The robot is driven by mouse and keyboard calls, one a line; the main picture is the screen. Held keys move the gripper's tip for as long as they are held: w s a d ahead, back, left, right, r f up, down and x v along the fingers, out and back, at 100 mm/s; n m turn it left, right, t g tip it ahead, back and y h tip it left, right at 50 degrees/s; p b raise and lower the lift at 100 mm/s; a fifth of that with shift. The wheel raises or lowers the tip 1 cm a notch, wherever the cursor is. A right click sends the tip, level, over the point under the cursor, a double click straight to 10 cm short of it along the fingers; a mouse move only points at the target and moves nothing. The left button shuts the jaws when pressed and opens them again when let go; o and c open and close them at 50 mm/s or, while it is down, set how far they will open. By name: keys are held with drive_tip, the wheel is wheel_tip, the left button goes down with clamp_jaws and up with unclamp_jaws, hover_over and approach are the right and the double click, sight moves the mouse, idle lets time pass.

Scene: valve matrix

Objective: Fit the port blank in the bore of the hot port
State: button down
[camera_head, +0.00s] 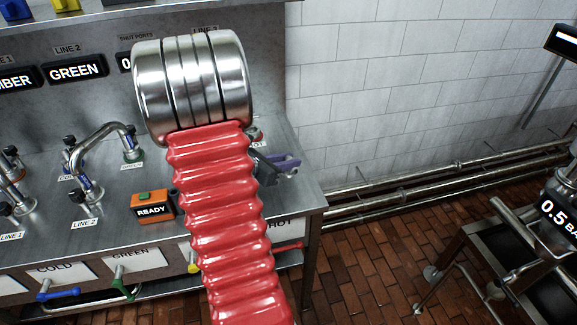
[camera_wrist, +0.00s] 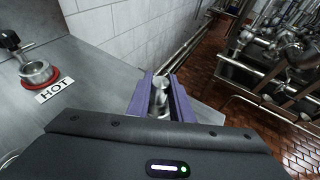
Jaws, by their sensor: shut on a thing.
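My gripper (camera_wrist: 161,88) is shut on a shiny metal cylinder, the port blank (camera_wrist: 160,97), between its two purple fingers in the wrist view. The hot port (camera_wrist: 38,72) is an upright metal bore with a red ring at its base, at the left of the wrist view, apart from the blank. A HOT label (camera_wrist: 54,90) lies in front of it. In the head view my gripper (camera_head: 287,164) shows at the bench's right end, partly hidden by my red arm. Only a sliver of the hot port (camera_head: 257,134) shows there.
An orange READY box (camera_head: 152,205) stands on the steel bench. A bent metal pipe (camera_head: 98,135) joins ports to its left. Wall pipes (camera_head: 440,180) run low along the tiled wall. Brick floor is open right of the bench; a metal machine (camera_head: 540,250) stands beyond.

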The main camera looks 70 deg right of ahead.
sight(289, 158)
wheel_tip(289, 158, up, 8)
drive_tip(key=shift+f, duration=0.1)
drive_tip(key=shift+s, duration=0.1)
idle(0.8)
